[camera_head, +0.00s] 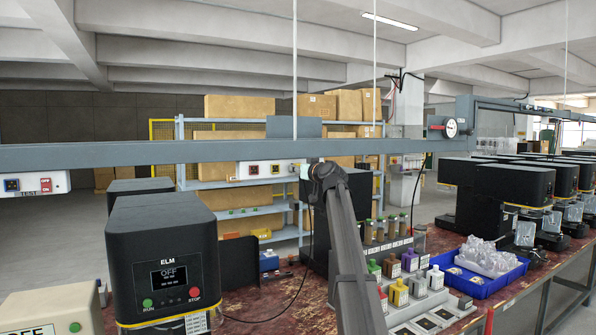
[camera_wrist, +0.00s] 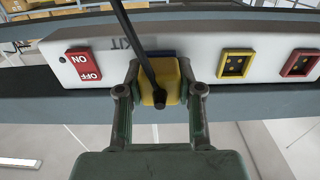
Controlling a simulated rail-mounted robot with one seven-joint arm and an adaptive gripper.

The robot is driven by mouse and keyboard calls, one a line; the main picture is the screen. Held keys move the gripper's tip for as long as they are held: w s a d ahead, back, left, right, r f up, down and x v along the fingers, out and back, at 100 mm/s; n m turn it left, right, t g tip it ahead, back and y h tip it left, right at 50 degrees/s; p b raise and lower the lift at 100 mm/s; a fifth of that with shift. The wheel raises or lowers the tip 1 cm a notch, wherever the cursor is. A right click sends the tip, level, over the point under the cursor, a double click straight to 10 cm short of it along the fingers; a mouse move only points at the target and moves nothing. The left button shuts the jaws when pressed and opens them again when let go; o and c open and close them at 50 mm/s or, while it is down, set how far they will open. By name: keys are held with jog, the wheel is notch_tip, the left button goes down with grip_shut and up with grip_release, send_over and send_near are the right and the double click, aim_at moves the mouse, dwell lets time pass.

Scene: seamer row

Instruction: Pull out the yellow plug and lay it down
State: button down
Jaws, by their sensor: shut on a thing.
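The yellow plug (camera_wrist: 172,83) is between the two fingers of my gripper (camera_wrist: 160,92) in the wrist view, and the gripper is shut on it. A black cable (camera_wrist: 138,42) runs from the plug's face up across the picture. The plug is in front of a white socket strip (camera_wrist: 205,60), over a socket with a blue edge (camera_wrist: 165,53). I cannot tell whether its pins are in the socket. In the head view, my gripper (camera_head: 316,170) is at the right end of the strip (camera_head: 262,171), and my arm hides the plug.
The strip has a red switch (camera_wrist: 83,64), a yellow-framed socket (camera_wrist: 235,65) and a red-framed socket (camera_wrist: 299,64). It hangs on a grey beam (camera_head: 120,155). Below are a black ELM machine (camera_head: 163,260), several small bottles (camera_head: 399,292) and a blue tray (camera_head: 478,286) on the worn red bench.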

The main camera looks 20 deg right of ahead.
jog(key=shift+s, duration=0.1)
jog(key=shift+s+f, duration=0.1)
jog(key=shift+s+d+b, duration=0.15)
jog(key=shift+s+b, duration=0.4)
jog(key=shift+s, duration=0.85)
jog(key=shift+s+d+b, duration=0.15)
jog(key=shift+s+b, duration=0.35)
jog(key=shift+s, duration=0.9)
